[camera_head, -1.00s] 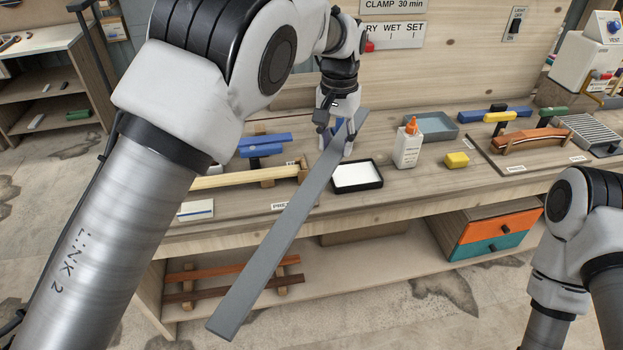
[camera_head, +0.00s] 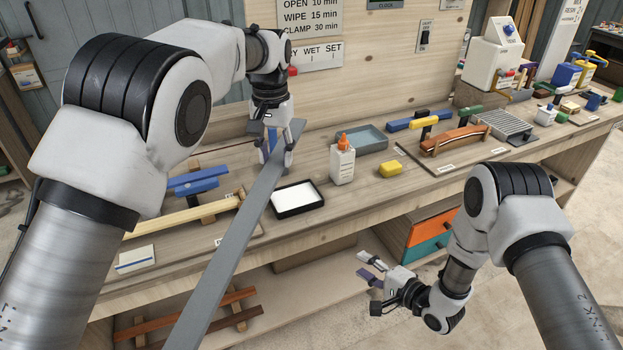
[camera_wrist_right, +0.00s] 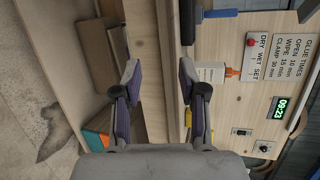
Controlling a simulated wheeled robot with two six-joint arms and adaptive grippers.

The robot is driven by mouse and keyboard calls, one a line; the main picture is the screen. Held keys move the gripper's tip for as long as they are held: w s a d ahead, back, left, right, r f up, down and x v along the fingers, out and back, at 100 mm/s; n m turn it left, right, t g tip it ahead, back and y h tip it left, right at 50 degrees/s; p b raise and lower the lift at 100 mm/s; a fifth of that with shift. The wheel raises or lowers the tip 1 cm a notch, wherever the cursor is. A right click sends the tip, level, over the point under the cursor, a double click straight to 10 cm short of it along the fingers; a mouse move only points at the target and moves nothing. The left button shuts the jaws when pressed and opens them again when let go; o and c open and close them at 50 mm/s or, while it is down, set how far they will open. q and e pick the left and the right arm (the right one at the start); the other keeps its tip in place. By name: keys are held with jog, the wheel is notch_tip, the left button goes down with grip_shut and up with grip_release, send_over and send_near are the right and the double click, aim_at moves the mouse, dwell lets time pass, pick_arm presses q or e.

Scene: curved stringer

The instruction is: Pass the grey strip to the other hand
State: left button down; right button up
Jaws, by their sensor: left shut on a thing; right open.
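The long grey strip (camera_head: 232,240) slants from the bench top down toward the lower left in the head view, passing out over the bench's front edge. Its lower end runs to the bottom of the picture. My left gripper (camera_head: 277,160) is shut on the strip near its upper end, above the bench. My right gripper (camera_head: 370,269) is open and empty, in front of the bench and to the right of the strip, well apart from it. In the right wrist view the open fingers (camera_wrist_right: 158,85) show with nothing between them; the strip is not seen there.
A white-filled black tray (camera_head: 297,198), a glue bottle (camera_head: 342,162) and a yellow block (camera_head: 391,169) stand on the bench near the left gripper. Orange and teal drawers (camera_head: 428,250) sit under the bench behind the right gripper. Brown strips (camera_head: 190,316) lie on the lower shelf.

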jog(key=w+a+r+n+g+y, duration=0.1)
jog(key=w+a+r+y, duration=0.2)
jog(key=r+y, duration=0.15)
jog(key=w+a+r+n+y, duration=0.1)
jog(key=w+a+r+y, duration=0.15)
jog(key=r, duration=0.35)
jog(key=n+g+y, duration=0.1)
jog(key=n+g, duration=1.1)
jog(key=g, duration=0.6)
send_near(256, 203)
jog(key=w+d+f, duration=0.1)
jog(key=w+d, duration=0.2)
jog(key=w, duration=0.1)
jog(key=a+r+n+g+h, duration=0.1)
jog(key=n+g+h, duration=0.1)
jog(key=n+h, duration=0.1)
jog(key=shift+n, duration=0.5)
jog(key=x, duration=1.3)
jog(key=shift+w+a+r, duration=0.15)
jog(key=shift+w+a, duration=0.05)
jog(key=shift+a, duration=0.05)
